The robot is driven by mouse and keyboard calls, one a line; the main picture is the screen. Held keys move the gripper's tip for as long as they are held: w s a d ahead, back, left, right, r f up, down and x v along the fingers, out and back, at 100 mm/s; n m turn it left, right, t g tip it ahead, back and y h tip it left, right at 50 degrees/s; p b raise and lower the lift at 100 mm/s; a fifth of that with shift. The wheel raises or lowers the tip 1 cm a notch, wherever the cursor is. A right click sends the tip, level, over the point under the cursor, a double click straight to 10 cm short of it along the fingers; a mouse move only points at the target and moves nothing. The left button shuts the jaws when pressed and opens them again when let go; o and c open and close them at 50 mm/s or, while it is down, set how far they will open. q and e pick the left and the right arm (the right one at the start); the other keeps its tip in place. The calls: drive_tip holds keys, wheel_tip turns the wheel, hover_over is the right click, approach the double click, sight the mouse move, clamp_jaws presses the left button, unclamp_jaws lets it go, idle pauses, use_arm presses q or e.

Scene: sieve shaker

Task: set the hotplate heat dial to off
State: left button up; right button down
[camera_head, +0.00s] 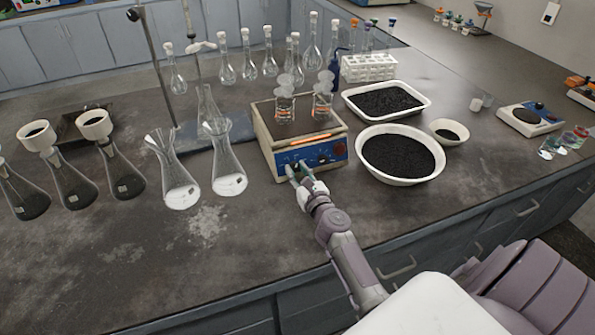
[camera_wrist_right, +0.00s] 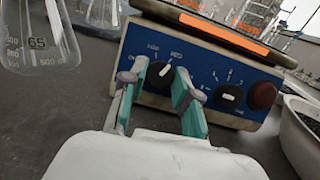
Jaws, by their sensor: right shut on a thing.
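The hotplate (camera_head: 272,148) is a cream box with a blue front panel and a dark top, near the middle of the bench. Its panel (camera_wrist_right: 205,75) fills the middle of the right wrist view. The heat dial (camera_wrist_right: 157,76) is a black knob at the panel's left, its white pointer line tilted up to the right. My right gripper (camera_head: 301,169) is at the panel. In the right wrist view its two fingers (camera_wrist_right: 161,76) lie either side of the heat dial, shut on it. The small labels around the dial are hard to read. My left gripper is not in view.
Two beakers (camera_head: 284,108) stand on the hotplate. A second black knob (camera_wrist_right: 229,97) and a red round part (camera_wrist_right: 263,96) sit right of the dial. A white bowl of dark grains (camera_head: 402,181) is close right; conical flasks (camera_head: 228,170) stand left. Bare bench lies in front.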

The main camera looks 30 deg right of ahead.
drive_tip(key=shift+n, duration=0.4)
drive_tip(key=n+y, duration=0.1)
drive_tip(key=n, duration=0.2)
drive_tip(key=n+y+p, duration=0.1)
drive_tip(key=n+y, duration=0.1)
drive_tip(key=n, duration=0.1)
drive_tip(key=shift+d+r+n+p, duration=0.1)
drive_tip(key=shift+d+n+p, duration=0.05)
drive_tip(key=shift+n+p, duration=0.2)
drive_tip(key=n+y, duration=0.1)
drive_tip(key=n, duration=0.1)
drive_tip(key=n+g+y+p, duration=0.1)
drive_tip(key=n, duration=0.2)
drive_tip(key=shift+d+r+n+g, duration=0.1)
drive_tip(key=shift+n+g, duration=0.15)
drive_tip(key=shift+g, duration=0.05)
drive_tip(key=n+g+p, duration=0.1)
drive_tip(key=n, duration=0.1)
drive_tip(key=n+p, duration=0.1)
drive_tip(key=n, duration=0.1)
drive_tip(key=shift+r+n+g+y+p, duration=0.2)
drive_tip(key=shift+n+g+y+p, duration=0.1)
drive_tip(key=shift+n+g+p, duration=0.1)
drive_tip(key=n+g+p, duration=0.1)
drive_tip(key=n+p, duration=0.1)
drive_tip(key=n, duration=0.1)
drive_tip(key=shift+n+g+p, duration=0.3)
drive_tip(key=shift+n+p, duration=0.25)
drive_tip(key=shift+n, duration=0.15)
drive_tip(key=shift+f, duration=0.1)
